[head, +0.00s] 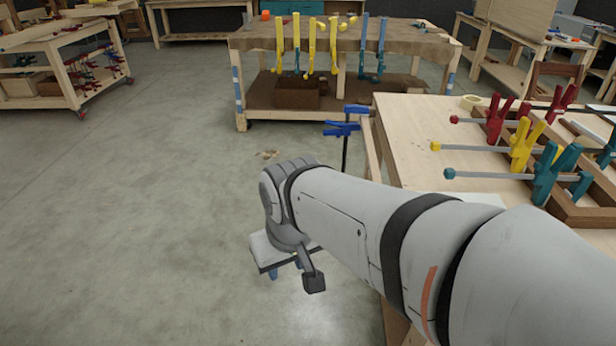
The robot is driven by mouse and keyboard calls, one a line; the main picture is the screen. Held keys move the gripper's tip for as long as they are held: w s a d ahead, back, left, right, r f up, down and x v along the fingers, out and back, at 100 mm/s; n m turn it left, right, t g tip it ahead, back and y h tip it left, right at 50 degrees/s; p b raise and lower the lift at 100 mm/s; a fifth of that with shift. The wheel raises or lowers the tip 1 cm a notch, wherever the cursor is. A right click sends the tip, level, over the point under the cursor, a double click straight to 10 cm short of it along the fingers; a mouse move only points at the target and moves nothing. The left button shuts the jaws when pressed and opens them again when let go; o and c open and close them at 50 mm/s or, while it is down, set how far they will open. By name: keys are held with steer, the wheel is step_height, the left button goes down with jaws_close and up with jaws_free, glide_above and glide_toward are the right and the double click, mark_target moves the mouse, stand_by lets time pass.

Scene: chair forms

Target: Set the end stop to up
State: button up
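My arm reaches in from the lower right, and its wrist hangs over the open floor left of the near workbench. My gripper (284,266) is below the wrist and points down. Only a pale body edge and small blue tips show, so I cannot tell whether it is open or shut. Nothing is seen held in it. I cannot make out an end stop for certain. A blue bar clamp (343,129) stands upright at the near workbench's left edge, beyond my wrist and apart from it. My arm hides part of the near workbench and what is below it.
The near workbench (415,135) carries red, yellow and teal clamps (522,145) on a wooden frame. Another bench (345,38) with hanging yellow and blue clamps stands at the back. A wheeled cart (62,55) is at the far left. The concrete floor (120,220) at left is clear.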

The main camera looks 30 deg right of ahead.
steer(key=shift+w+d, duration=0.15)
steer(key=shift+w, duration=0.1)
steer(key=shift+o, duration=0.8)
steer(key=shift+d, duration=0.15)
steer(key=w+d+f+n+g+h+b, duration=0.45)
steer(key=d+f, duration=0.25)
steer(key=d, duration=0.2)
steer(key=w+d+f+n+g+h+b, duration=0.3)
steer(key=d+f+h+b, duration=0.1)
steer(key=d+f+h, duration=0.3)
steer(key=w+d+f+n+g+h+b, duration=0.4)
steer(key=d+f, duration=0.3)
steer(key=d, duration=0.3)
steer(key=x, duration=0.7)
steer(key=shift+s, duration=0.35)
